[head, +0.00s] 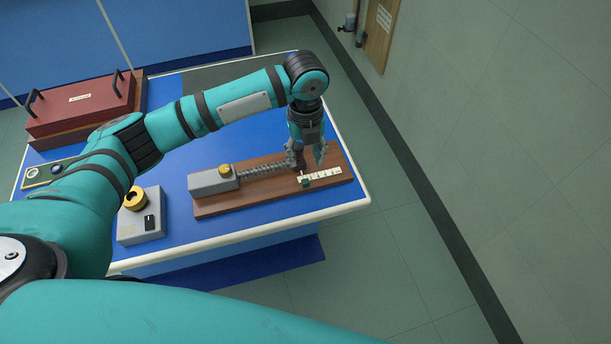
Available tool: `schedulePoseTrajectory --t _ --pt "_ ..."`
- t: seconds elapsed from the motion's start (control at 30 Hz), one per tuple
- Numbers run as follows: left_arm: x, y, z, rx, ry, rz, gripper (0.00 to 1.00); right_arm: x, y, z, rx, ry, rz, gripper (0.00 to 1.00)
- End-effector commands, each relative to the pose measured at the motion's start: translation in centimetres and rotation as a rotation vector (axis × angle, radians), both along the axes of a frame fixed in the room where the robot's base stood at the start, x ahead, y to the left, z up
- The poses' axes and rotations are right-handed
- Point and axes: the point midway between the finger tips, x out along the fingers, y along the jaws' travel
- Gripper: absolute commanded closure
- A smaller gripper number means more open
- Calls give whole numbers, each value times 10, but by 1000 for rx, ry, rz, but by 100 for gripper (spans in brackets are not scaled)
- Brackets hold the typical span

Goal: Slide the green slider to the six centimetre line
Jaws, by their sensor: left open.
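The green slider (306,183) sits near the left end of a white marked scale (325,176) on a brown wooden board (268,203). The scale's line numbers are too small to read. My left gripper (308,164) points down over the board, just behind the slider and scale. Its fingers are apart, and a dark upright part shows between them. I cannot tell whether the fingers touch it. My right gripper is not in view.
A grey block with a yellow knob (225,170) and a coiled spring (265,170) share the board. A grey box with a yellow dial (135,198) stands to the left. A red case (80,105) is at the back left. The table's right edge (357,180) is close to the board.

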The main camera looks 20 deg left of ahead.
Motion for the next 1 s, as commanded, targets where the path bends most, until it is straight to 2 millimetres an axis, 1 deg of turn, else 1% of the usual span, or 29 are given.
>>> schedulePoseTrajectory --t 0.03,0.1,0.3,0.4,0.5,0.63,0.9,1.0 --pt "-1 0 -11 1 3 1 58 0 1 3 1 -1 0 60" --pt "-1 0 -27 1 4 1 58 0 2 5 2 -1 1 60" --pt "-1 0 -67 1 2 1 58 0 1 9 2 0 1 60" --pt "0 0 -81 0 0 1 58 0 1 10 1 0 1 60" --pt "0 0 -92 1 1 0 58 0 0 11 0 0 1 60" --pt "0 0 -98 -1 -2 0 58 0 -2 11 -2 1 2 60" --pt "0 0 -99 -1 -3 0 58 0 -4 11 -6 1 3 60" --pt "0 0 -99 -1 -3 0 71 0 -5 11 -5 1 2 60"
